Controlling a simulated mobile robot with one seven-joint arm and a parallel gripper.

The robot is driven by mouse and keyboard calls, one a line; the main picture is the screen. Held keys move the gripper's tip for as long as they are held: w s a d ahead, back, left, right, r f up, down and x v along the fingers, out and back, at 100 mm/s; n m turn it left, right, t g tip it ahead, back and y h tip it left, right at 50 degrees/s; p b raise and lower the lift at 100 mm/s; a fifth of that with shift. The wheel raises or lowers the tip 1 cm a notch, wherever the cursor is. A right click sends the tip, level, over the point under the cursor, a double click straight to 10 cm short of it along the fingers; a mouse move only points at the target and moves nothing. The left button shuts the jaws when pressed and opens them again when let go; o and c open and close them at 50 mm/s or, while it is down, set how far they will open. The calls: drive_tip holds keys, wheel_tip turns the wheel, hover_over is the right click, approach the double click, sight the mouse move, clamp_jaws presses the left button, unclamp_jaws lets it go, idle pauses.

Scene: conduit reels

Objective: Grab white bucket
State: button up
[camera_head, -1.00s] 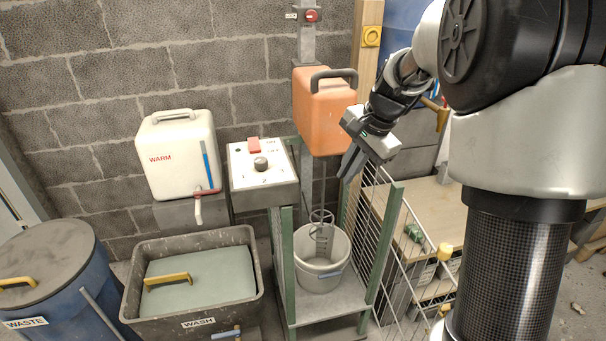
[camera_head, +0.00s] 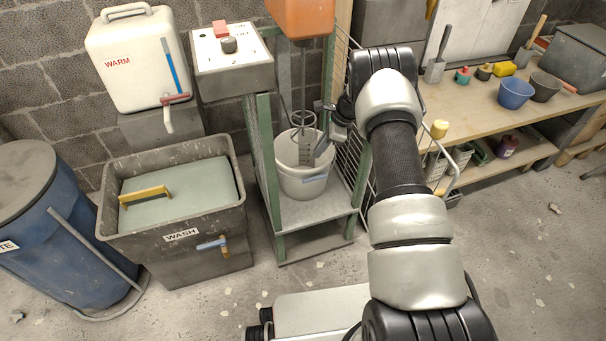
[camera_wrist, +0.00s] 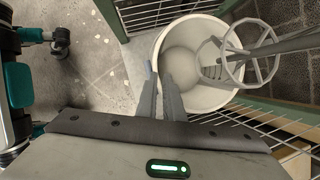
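The white bucket (camera_head: 296,181) stands upright on the lower shelf of a green-framed stand, a mixer paddle (camera_head: 304,136) hanging into it. My gripper (camera_head: 329,128) is at the right side of the bucket's rim. In the wrist view, the two fingers of my gripper (camera_wrist: 160,80) are a narrow gap apart at the rim of the bucket (camera_wrist: 212,98). One finger overlaps the bucket's inside. I cannot tell whether either touches the wall.
The green frame (camera_head: 268,165) and a wire mesh side (camera_head: 357,150) close in the bucket. The wash tub (camera_head: 185,255) stands left, a workbench (camera_head: 470,115) right. The front of the stand is open.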

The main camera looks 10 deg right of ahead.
sight(305, 170)
drive_tip(key=b+x, duration=0.3)
drive_tip(key=x, duration=1)
drive_tip(key=shift+s+b, duration=0.15)
drive_tip(key=shift+b, duration=0.15)
clamp_jaws()
idle(0.8)
drive_tip(key=shift+r, duration=0.2)
